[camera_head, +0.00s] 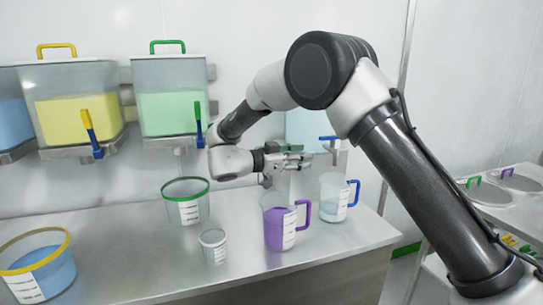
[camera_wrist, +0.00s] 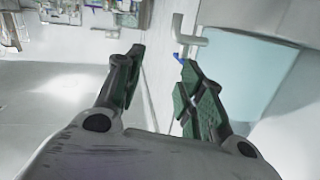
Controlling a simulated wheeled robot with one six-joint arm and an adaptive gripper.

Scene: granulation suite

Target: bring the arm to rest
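My gripper (camera_head: 303,156) is held out level above the back of the steel bench, at the end of my bent arm. It points right, above and behind the purple-handled jug (camera_head: 275,230) and near a tap with a blue lever on the wall side. In the wrist view my gripper (camera_wrist: 162,68) has its two green-padded fingers apart, with nothing between them. A blue lever and pale pipe (camera_wrist: 186,42) show beyond the right finger. The blue-handled jug (camera_head: 331,203) stands on the bench to the right of the purple-handled one.
A green-rimmed vessel (camera_head: 185,208), a small cup (camera_head: 212,249) and a yellow-rimmed bucket (camera_head: 52,273) stand on the bench (camera_head: 140,254). Yellow-filled (camera_head: 78,117) and green-filled (camera_head: 170,110) hoppers hang behind. A side table (camera_head: 513,214) stands at right. The bench front is partly clear.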

